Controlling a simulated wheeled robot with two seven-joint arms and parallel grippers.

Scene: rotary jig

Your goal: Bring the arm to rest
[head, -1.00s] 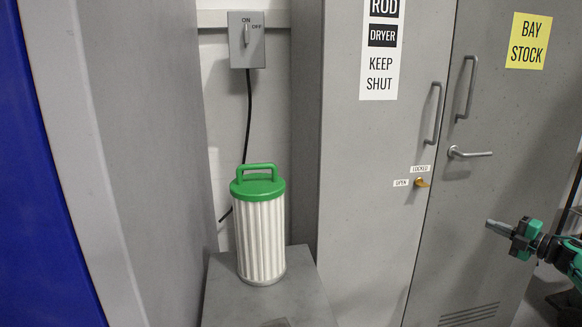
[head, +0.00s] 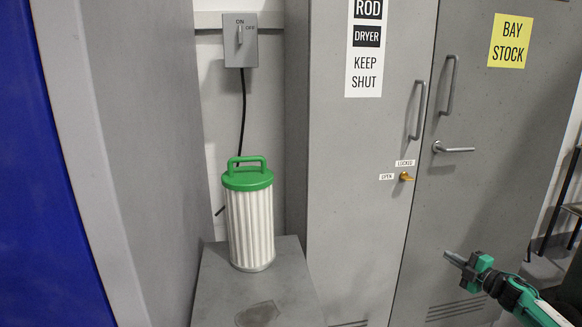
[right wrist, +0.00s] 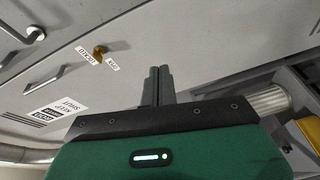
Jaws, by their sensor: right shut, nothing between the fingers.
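My right gripper (head: 455,258) is shut and empty, at the lower right of the head view. It hangs in open space in front of the grey cabinet's lower right door, apart from the handles. In the right wrist view its two fingers (right wrist: 158,85) lie together with nothing between them. My left gripper is in neither view.
A white pleated filter (head: 250,225) with a green cap stands on a grey pedestal (head: 215,290). A switch box (head: 240,40) hangs behind it. The rod dryer door (head: 360,180) and bay stock door (head: 480,190) look closed. A yellow latch (head: 405,176) sits between OPEN and LOCKED labels.

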